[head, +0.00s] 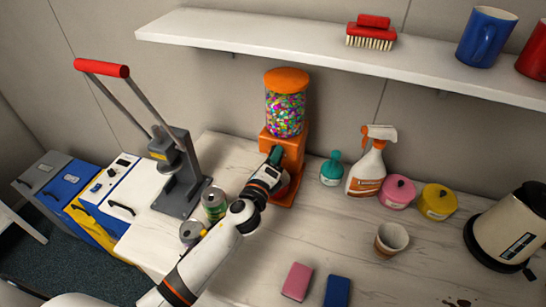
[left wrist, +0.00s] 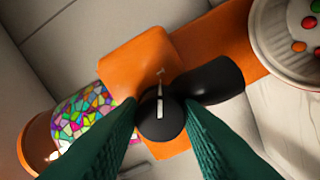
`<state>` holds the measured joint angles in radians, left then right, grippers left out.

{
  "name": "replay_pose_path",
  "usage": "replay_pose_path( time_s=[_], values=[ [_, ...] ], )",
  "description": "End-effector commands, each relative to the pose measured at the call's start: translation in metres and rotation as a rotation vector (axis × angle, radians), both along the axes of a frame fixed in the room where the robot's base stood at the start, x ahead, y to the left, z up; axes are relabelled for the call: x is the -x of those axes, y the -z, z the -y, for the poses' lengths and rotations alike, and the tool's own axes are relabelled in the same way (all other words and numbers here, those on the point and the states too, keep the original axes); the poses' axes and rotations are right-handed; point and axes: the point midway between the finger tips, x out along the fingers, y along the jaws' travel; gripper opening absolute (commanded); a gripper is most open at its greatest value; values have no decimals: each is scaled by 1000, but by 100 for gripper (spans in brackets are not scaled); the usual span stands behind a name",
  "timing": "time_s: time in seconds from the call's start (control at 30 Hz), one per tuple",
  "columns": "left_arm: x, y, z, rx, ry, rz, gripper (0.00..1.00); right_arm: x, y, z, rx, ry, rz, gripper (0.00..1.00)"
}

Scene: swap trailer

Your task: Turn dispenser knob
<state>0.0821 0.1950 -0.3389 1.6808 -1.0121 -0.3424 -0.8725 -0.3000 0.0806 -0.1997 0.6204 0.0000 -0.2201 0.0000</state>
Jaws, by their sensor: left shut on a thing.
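The orange candy dispenser (head: 286,100) stands on the counter against the wall, its clear jar full of coloured candies. Its round black knob (left wrist: 160,115) shows in the left wrist view with a pale line across it. My left gripper (head: 276,155) reaches the dispenser's front, and its green fingers (left wrist: 160,120) are shut on the knob, one on each side. A black spout (left wrist: 215,80) sits beside the knob, and a pale dish with a few candies (left wrist: 292,38) is by the base. In the head view my gripper hides the knob. My right gripper is not in view.
Cans (head: 214,203) and a grey press with a red handle (head: 180,175) stand left of the dispenser. A teal bottle (head: 331,170), a spray bottle (head: 367,168) and a paper cup (head: 391,240) stand right. A white shelf (head: 280,43) runs above.

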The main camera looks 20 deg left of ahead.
Motion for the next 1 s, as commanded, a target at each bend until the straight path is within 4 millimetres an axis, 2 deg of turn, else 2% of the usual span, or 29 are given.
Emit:
replay_pose_path(
  time_s=[0.5,0.53,0.63,1.0],
  values=[
    [0,2,0,-18,1,-2,9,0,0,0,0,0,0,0],
    [0,2,0,-18,1,-2,37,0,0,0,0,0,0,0],
    [0,2,0,-17,0,-3,53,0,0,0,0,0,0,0],
    [1,5,-1,-18,-2,-10,54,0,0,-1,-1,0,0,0]
  ],
)
